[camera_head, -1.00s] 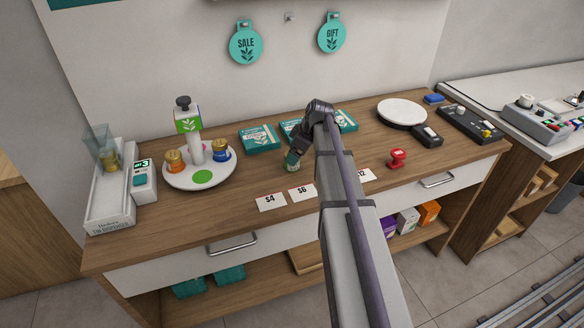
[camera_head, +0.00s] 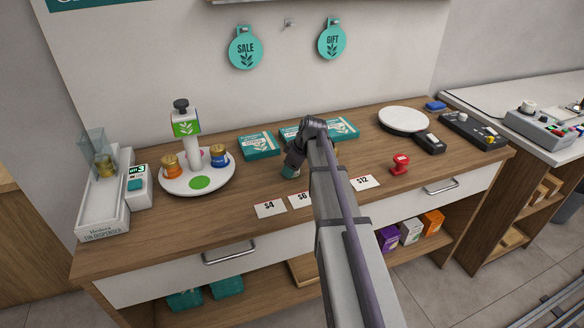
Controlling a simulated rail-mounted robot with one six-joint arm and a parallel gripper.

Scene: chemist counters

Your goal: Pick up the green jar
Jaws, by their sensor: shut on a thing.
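The small green jar (camera_head: 289,172) is on or just above the wooden counter, behind the price cards and to the right of the round white stand. Only its lower part shows, below my gripper (camera_head: 291,167). My gripper points down over the jar and is shut on it. The upper part of the jar is hidden by the gripper. I cannot tell whether the jar touches the counter.
The white stand (camera_head: 214,184) with orange and blue jars is to the left. Teal boxes (camera_head: 259,145) lie behind my gripper. Price cards (camera_head: 270,208) lie in front. A red stamp (camera_head: 400,164) and a white round plate (camera_head: 403,120) are to the right.

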